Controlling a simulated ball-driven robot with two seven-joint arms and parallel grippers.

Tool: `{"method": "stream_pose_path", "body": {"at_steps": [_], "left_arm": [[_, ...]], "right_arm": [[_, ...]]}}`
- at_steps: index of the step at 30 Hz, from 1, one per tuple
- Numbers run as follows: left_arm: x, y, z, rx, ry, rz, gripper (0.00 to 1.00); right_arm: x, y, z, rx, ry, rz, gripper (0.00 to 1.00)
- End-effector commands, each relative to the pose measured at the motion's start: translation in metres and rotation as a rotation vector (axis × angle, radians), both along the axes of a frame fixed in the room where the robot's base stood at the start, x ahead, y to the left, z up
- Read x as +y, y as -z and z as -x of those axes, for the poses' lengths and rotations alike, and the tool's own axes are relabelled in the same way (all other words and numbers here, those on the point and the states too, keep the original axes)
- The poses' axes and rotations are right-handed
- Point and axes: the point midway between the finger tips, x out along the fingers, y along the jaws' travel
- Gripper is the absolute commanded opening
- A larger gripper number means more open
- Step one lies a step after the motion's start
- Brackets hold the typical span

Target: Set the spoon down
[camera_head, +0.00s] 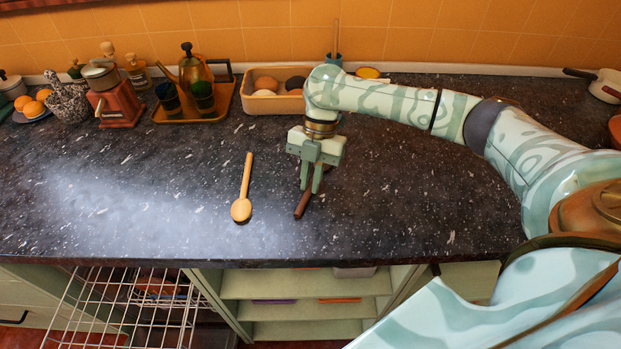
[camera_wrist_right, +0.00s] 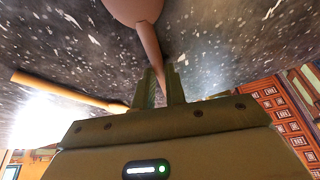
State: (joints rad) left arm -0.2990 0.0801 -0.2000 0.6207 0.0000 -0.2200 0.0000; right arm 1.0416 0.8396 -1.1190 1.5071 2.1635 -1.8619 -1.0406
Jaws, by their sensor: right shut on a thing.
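My right gripper (camera_head: 312,182) points down over the right-centre of the dark speckled counter. It is shut on a brown spoon (camera_head: 301,206), whose handle slants out below the fingers. In the right wrist view the brown spoon (camera_wrist_right: 150,45) runs from between the fingertips (camera_wrist_right: 160,88) to a rounded head at the top edge. That head is hidden in the head view. The spoon is at or just above the counter; I cannot tell whether it touches. A lighter wooden spoon (camera_head: 241,209) lies to the left, apart from the gripper. My left gripper is out of view.
Along the back stand a grinder (camera_head: 117,105), a tray (camera_head: 226,106) with a pot and dark cups, and a tan box (camera_head: 258,104) with round items. A pot (camera_head: 606,85) is at the far right. The counter's front edge (camera_head: 150,262) is near; the left front is clear.

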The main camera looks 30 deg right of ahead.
Motion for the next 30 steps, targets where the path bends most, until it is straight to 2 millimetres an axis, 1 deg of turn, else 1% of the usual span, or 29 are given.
{"method": "stream_pose_path", "body": {"at_steps": [1, 2, 3, 4, 13, 16, 20, 24, 27, 30], "left_arm": [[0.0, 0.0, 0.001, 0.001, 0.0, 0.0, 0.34], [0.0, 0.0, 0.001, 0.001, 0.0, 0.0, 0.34], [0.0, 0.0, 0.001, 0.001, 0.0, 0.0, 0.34], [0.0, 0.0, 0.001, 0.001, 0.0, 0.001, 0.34], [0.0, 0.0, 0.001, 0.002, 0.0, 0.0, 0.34], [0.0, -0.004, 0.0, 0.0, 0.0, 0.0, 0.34], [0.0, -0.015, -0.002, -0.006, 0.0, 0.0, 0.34], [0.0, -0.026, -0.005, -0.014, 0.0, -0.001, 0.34], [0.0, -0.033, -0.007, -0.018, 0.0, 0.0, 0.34], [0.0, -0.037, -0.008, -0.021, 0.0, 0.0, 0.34]], "right_arm": [[0.0, 0.0, 0.0, 0.001, 0.0, -0.001, 0.0], [0.0, 0.001, 0.0, 0.001, 0.0, -0.001, 0.15], [0.0, 0.001, 0.0, 0.001, 0.0, -0.001, 0.27], [0.0, 0.001, 0.0, 0.001, 0.0, -0.001, 0.34], [0.0, -0.001, 0.0, -0.001, 0.0, -0.001, 0.34], [-0.002, -0.011, -0.002, -0.002, 0.002, -0.001, 0.34], [-0.011, -0.037, -0.009, -0.004, 0.004, -0.001, 0.34], [-0.021, -0.069, -0.016, -0.004, 0.003, -0.002, 0.34], [-0.028, -0.088, -0.021, -0.003, 0.002, -0.001, 0.34], [-0.033, -0.102, -0.025, -0.001, 0.002, -0.002, 0.34]]}}
